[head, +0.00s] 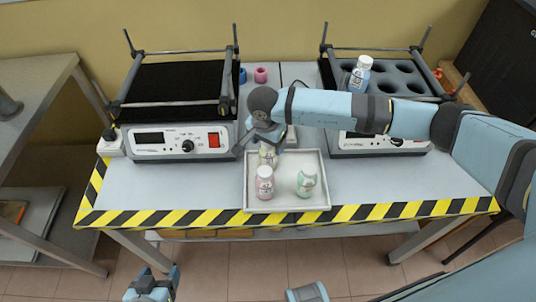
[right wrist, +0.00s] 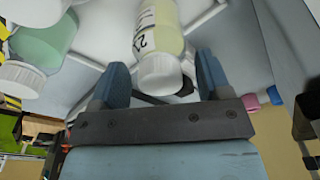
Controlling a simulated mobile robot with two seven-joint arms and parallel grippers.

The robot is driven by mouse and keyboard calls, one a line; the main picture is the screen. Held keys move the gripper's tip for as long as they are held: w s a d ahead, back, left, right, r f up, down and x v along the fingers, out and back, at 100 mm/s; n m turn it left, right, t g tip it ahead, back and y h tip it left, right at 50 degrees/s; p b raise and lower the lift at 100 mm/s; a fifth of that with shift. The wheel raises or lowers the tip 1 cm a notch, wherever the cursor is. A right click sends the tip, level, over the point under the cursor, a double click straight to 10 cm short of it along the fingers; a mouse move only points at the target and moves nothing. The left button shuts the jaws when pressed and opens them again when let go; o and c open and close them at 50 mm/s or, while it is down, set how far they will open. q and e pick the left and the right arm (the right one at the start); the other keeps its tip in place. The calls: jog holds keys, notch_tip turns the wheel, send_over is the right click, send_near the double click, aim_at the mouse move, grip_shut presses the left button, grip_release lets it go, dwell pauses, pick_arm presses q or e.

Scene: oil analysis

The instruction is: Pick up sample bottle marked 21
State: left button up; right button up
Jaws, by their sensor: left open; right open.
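The bottle marked 21 is the pale yellow sample bottle (right wrist: 158,30) with a white cap in the right wrist view. In the head view this yellow bottle (head: 267,158) stands in the tray (head: 285,210), partly hidden by my right gripper (head: 258,142). In the right wrist view my right gripper (right wrist: 162,82) is open, with a blue finger at each side of the bottle's cap end. The fingers look apart from the bottle. My left gripper (head: 155,281) is open and empty in front of the table.
A pink bottle (head: 265,183) and a green bottle (head: 306,182) stand in the tray's front half. A blue-labelled bottle (head: 360,74) sits in the right shaker (head: 402,139). Pink and blue caps (head: 261,75) lie between the shakers.

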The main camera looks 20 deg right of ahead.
grip_shut()
dwell(0.4)
